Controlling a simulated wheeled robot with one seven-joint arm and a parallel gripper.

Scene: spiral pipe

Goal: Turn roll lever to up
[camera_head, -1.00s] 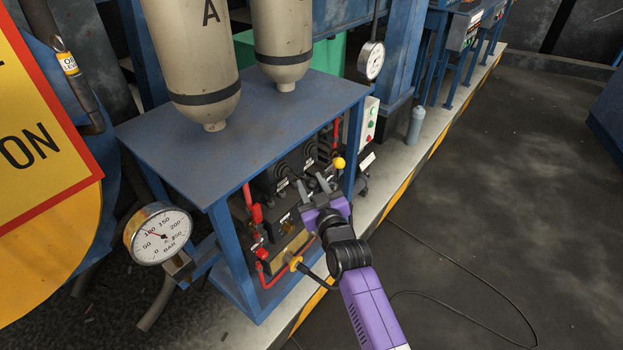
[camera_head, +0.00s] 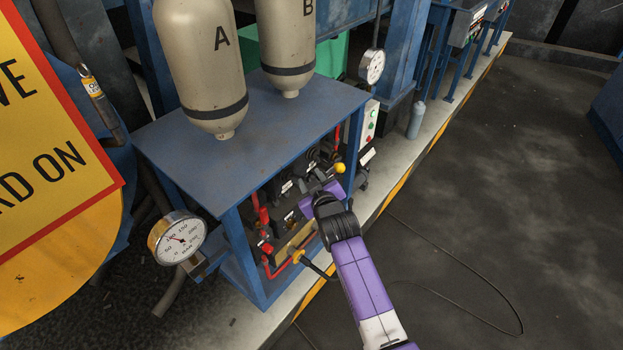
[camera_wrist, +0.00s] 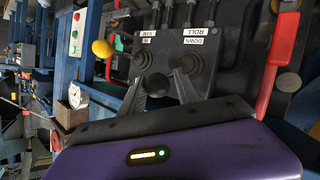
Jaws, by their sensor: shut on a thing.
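In the wrist view, my gripper (camera_wrist: 156,80) has its two grey fingers on either side of a black round lever knob (camera_wrist: 157,86), and is shut on it. Behind stand two round black lever bases. An upside-down label reading ROLL and DOWN (camera_wrist: 193,36) sits above the right base; another label (camera_wrist: 147,37) is above the left one. I cannot tell from which base the held knob rises. In the head view, my gripper (camera_head: 320,188) reaches into the lever panel under the blue table, and hides the knob and fingertips.
A yellow knob (camera_head: 339,168) stands just beside my gripper. Another black knob (camera_wrist: 288,80) and a red handle (camera_wrist: 276,70) are at the right in the wrist view. The blue table (camera_head: 250,140) with tanks overhangs the panel. Open floor (camera_head: 480,200) lies to the right.

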